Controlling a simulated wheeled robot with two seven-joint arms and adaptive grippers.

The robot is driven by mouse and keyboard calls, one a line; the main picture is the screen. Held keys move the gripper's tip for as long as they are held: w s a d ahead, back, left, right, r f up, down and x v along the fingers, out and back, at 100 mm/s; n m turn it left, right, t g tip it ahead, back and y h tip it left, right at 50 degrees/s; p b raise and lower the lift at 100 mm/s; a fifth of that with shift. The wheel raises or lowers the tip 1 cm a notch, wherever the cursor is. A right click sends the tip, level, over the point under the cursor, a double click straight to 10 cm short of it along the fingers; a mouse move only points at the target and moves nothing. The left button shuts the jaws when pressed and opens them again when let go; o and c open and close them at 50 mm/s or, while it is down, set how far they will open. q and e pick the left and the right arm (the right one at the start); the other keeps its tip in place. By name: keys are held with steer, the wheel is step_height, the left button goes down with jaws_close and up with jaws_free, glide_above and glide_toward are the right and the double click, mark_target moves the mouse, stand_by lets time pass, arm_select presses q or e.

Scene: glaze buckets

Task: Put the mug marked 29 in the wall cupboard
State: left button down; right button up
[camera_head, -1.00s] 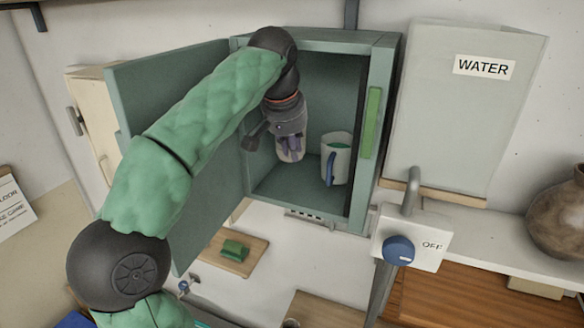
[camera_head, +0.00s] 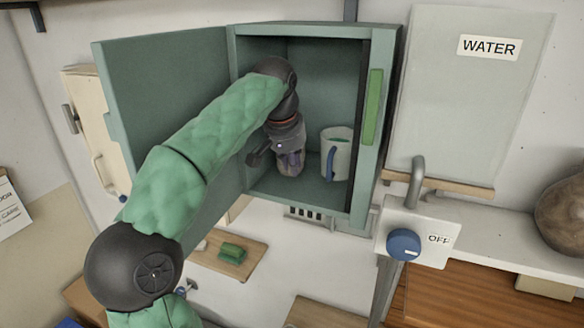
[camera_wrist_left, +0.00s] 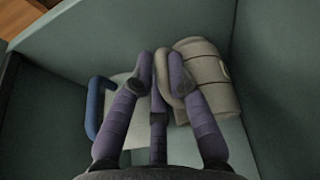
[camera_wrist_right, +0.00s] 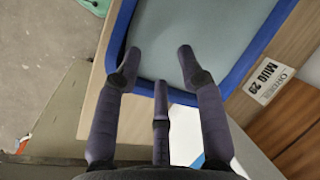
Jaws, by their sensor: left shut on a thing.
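My left gripper (camera_head: 288,168) is inside the open wall cupboard (camera_head: 232,110), near its floor. In the left wrist view, its fingers (camera_wrist_left: 160,75) are closed around the handle of a beige mug (camera_wrist_left: 212,80), which looks tilted. No number can be read on it. A white mug with a blue handle (camera_head: 342,152) stands upright in the cupboard, right of the gripper; it also shows in the left wrist view (camera_wrist_left: 118,105), partly behind the fingers. My right gripper (camera_wrist_right: 155,65) is open and empty above a blue-rimmed tray (camera_wrist_right: 240,75) with a "MUG 29" label (camera_wrist_right: 268,82).
The cupboard door (camera_head: 160,100) stands open to the left, behind my left arm. A grey panel marked WATER (camera_head: 470,100) and a box with a blue knob (camera_head: 403,244) are to the right. A green block (camera_head: 232,252) lies on a board below.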

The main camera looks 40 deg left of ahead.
arm_select(q)
steer(key=shift+s+r, duration=0.15)
steer(key=c, duration=1.2)
jaws_free()
steer(key=shift+f, duration=0.2)
steer(key=shift+r, duration=0.1)
steer(key=shift+r, duration=0.3)
steer(key=p+v, duration=0.1)
steer(key=v, duration=1)
steer(key=shift+r+p, duration=0.25)
steer(key=shift+p, duration=0.1)
steer(key=shift+s, duration=0.15)
